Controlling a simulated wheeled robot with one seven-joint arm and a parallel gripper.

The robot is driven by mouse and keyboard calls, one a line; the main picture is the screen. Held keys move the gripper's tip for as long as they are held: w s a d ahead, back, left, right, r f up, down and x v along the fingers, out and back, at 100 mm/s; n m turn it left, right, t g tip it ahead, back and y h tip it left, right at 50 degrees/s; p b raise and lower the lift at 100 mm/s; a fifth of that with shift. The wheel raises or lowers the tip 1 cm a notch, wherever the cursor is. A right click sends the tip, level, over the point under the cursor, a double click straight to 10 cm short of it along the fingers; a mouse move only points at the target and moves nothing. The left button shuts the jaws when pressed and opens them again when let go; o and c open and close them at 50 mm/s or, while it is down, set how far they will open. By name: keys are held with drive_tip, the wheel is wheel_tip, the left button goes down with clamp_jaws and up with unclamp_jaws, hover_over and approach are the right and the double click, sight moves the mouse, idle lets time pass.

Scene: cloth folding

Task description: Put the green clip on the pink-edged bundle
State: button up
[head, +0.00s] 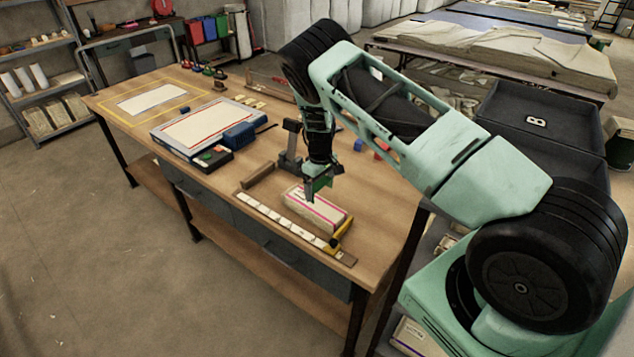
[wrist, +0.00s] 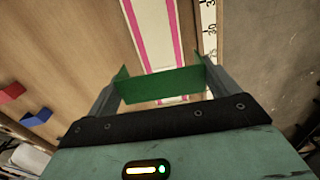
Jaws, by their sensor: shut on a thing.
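My gripper (head: 318,178) is shut on the green clip (wrist: 160,86), which spans between both fingers in the wrist view. The clip is a small dark green piece in the head view. The pink-edged bundle (head: 322,212) is a pale, long block with pink lines, lying on the workbench. My gripper and the clip are over its far left end. In the wrist view the bundle (wrist: 157,40) runs lengthwise beyond the clip, with a strip showing below it. I cannot tell whether the clip touches the bundle.
A marked ruler strip (head: 285,227) lies along the bundle's near side, with a yellow tool (head: 343,233) at the right end. A wooden block (head: 258,176) and a dark upright stand (head: 290,150) are close by. A blue block (head: 358,145) lies behind. The workbench (head: 385,205) is clear to the right.

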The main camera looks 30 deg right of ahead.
sight(320, 206)
drive_tip(key=shift+f+b, duration=3.15)
drive_tip(key=shift+f, duration=1.45)
drive_tip(key=o, duration=0.4)
drive_tip(key=shift+o, duration=0.2)
wheel_tip(320, 206, up, 18)
drive_tip(key=b, duration=0.4)
drive_tip(key=shift+f, duration=0.25)
